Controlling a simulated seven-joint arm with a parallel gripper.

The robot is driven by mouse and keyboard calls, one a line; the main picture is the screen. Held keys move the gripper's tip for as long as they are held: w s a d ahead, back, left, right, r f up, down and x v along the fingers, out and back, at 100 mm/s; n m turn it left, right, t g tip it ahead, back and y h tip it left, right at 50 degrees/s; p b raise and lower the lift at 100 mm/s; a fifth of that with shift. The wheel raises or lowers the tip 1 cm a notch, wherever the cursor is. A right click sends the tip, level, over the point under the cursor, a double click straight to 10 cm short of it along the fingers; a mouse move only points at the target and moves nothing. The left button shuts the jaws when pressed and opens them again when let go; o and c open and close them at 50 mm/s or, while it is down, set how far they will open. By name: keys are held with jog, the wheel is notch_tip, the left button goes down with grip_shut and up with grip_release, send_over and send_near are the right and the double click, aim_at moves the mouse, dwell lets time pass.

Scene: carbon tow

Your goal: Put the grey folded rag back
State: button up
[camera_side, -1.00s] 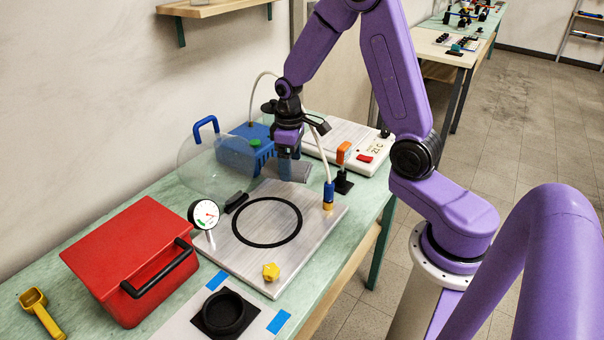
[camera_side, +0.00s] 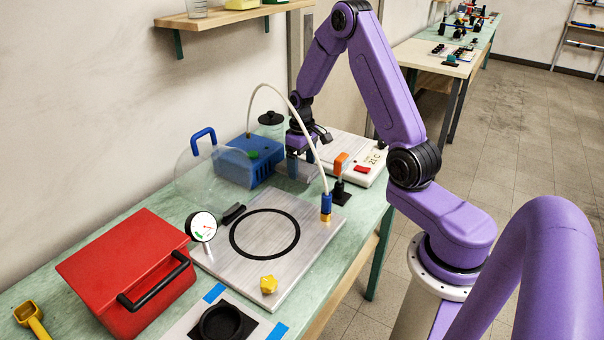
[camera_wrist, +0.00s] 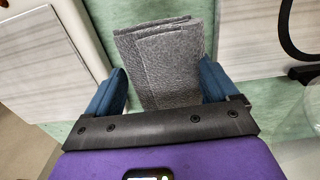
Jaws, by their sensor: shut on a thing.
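The grey folded rag (camera_wrist: 162,60) lies between my two blue fingers in the wrist view, its folded layers facing the camera. My gripper (camera_wrist: 166,82) is shut on it, and the rag sticks out past the fingertips. In the side view my gripper (camera_side: 301,170) points down low over the green bench, between the blue pump box (camera_side: 247,165) and the white hotplate (camera_side: 352,155). The rag is hard to make out there. Whether it touches the bench is unclear.
A metal plate with a black ring (camera_side: 265,234) lies in front, with a white hose arching above it. A red box (camera_side: 125,270) is at the left. An orange-topped clamp (camera_side: 341,162) stands close right.

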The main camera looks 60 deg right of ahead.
aim_at(302, 165)
jog(key=shift+f, duration=1.8)
jog(key=shift+f, duration=0.1)
jog(key=o, duration=0.8)
